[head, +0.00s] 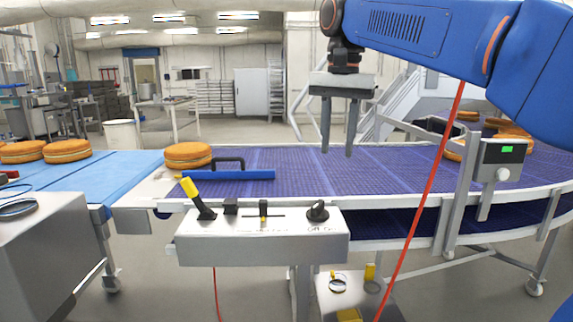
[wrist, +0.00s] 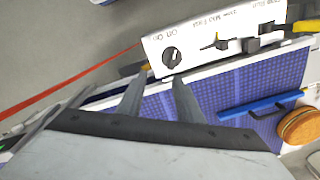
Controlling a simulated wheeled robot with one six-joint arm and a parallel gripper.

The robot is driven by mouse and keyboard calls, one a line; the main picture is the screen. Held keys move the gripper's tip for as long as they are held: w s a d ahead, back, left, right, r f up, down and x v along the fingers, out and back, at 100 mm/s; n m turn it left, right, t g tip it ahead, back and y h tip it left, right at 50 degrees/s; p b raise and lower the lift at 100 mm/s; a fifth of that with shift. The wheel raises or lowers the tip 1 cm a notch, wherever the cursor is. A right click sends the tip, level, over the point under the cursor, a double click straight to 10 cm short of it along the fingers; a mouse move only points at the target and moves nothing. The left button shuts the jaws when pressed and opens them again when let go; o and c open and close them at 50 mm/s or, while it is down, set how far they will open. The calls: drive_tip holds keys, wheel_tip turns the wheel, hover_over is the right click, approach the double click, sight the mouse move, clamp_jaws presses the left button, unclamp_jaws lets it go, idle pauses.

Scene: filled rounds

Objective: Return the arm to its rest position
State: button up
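My gripper (head: 338,150) hangs fingers-down above the purple conveyor belt in the head view, attached to my blue arm. Its two grey fingers are apart, with nothing between them. The wrist view shows the same two fingers (wrist: 155,100) apart and empty, with the belt and control panel beyond them. The arm comes in from the upper right of the head view, bent at the wrist.
A control panel (head: 262,240) with a yellow-handled lever stands at the belt's near edge. A blue bar with a dark handle (head: 228,174) lies on the purple belt (head: 290,170) beside a filled round (head: 188,152). More rounds (head: 67,151) sit on the left. A post-mounted box (head: 503,152) stands right.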

drive_tip(key=s+d+f+n+t, duration=0.1)
drive_tip(key=s+d+f, duration=0.4)
drive_tip(key=s+f, duration=0.3)
drive_tip(key=s+d+f+n+t, duration=0.1)
drive_tip(key=s+d+f, duration=0.4)
drive_tip(key=f, duration=0.9)
drive_tip(key=s+d+f+n+t, duration=0.2)
drive_tip(key=s+d+f, duration=0.3)
drive_tip(key=s+f, duration=0.6)
drive_tip(key=shift+f+n, duration=0.15)
drive_tip(key=shift+n, duration=0.55)
